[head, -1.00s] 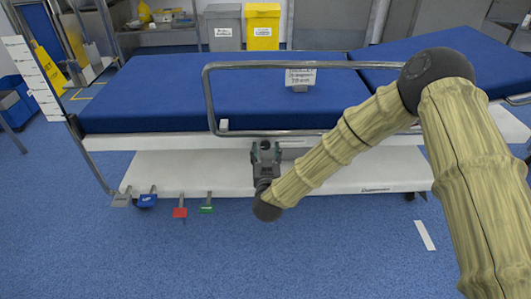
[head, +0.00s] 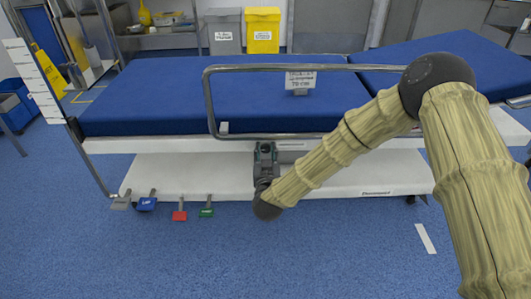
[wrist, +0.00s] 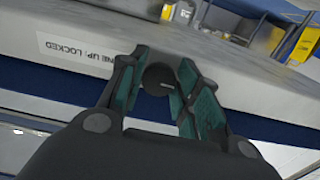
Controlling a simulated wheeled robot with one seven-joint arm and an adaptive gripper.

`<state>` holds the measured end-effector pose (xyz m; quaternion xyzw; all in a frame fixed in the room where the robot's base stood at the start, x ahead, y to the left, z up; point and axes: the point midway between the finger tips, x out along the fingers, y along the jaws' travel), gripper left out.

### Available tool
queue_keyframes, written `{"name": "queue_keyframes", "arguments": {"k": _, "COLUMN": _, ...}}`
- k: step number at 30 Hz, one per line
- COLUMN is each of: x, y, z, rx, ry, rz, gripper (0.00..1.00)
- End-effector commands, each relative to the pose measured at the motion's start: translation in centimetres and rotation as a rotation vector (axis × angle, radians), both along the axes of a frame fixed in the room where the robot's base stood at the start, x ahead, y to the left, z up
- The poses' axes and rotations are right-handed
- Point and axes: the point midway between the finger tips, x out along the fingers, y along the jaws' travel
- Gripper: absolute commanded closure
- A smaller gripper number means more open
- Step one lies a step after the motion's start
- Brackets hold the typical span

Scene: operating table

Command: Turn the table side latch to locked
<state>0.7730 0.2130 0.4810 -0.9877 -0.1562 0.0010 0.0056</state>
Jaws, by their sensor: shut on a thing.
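The operating table (head: 140,145) has blue pads, a metal side rail (head: 330,68) and a white side edge. My gripper (head: 265,148) is at that edge, below the rail. In the wrist view, my gripper (wrist: 165,85) has its green-lined fingers on either side of a dark round latch knob (wrist: 158,78), shut on it. A label on the edge (wrist: 75,50) reads partly "UP: LOCKED" and sits left of the knob in this tilted view. The fingers hide part of the latch, and its exact angle is hard to tell.
Grey, blue, red (head: 179,215) and green (head: 206,211) pedals stick out below the lower white shelf (head: 200,175). Grey and yellow bins (head: 262,30) stand behind.

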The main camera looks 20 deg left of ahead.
Motion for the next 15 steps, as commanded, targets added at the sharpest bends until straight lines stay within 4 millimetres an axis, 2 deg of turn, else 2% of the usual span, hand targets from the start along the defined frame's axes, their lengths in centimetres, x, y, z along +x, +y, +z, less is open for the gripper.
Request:
{"name": "queue_keyframes", "arguments": {"k": 8, "x": 0.05, "y": -0.06, "z": 0.25, "rx": 0.102, "ry": 0.034, "rz": -0.002, "gripper": 0.91}}
{"name": "queue_keyframes", "arguments": {"k": 15, "x": -0.01, "y": 0.0, "z": 0.29, "rx": 0.292, "ry": 0.098, "rz": -0.002, "gripper": 0.91}}
